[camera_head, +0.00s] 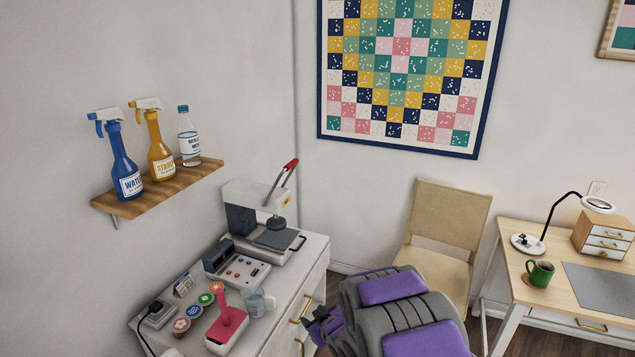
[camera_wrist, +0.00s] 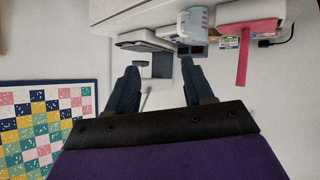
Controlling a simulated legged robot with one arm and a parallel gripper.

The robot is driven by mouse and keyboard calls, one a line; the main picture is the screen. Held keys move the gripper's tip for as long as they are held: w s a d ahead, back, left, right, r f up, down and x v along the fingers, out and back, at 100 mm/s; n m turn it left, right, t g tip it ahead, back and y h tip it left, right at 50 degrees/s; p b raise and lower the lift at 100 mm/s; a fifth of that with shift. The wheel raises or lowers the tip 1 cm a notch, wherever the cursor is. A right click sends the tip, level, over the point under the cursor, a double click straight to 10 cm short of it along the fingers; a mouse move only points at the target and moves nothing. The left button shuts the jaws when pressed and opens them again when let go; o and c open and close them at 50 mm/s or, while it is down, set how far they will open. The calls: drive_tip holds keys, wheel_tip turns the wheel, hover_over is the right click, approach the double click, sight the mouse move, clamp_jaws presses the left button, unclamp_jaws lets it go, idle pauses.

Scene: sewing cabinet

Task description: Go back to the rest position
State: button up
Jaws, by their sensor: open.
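My gripper (camera_head: 321,322) is at the front side of the white cabinet (camera_head: 312,268), low in the head view, with my purple and grey arm behind it. In the wrist view the two dark fingers (camera_wrist: 160,70) stand apart with nothing between them, so it is open and empty. The cabinet also shows along the top of the wrist view (camera_wrist: 130,12), where the picture is upside down. The rest position itself is not marked in either view.
The cabinet holds a white press with a red handle (camera_head: 265,212), a button box (camera_head: 240,270) and a pink-handled tool on a base (camera_head: 226,325). A wooden chair (camera_head: 447,220) stands beyond my arm.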

drive_tip(key=s+d+r+m+g+h, duration=0.5)
drive_tip(key=s+d+r, duration=0.5)
drive_tip(key=s+d, duration=0.45)
drive_tip(key=s+r+m+g, duration=0.1)
drive_tip(key=s+r+g, duration=0.2)
drive_tip(key=s, duration=1.3)
drive_tip(key=s+r+m+g, duration=0.2)
drive_tip(key=s+r+g, duration=0.2)
drive_tip(key=s, duration=1.1)
drive_tip(key=shift+s+r, duration=0.4)
drive_tip(key=shift+r, duration=0.1)
drive_tip(key=shift+d, duration=0.1)
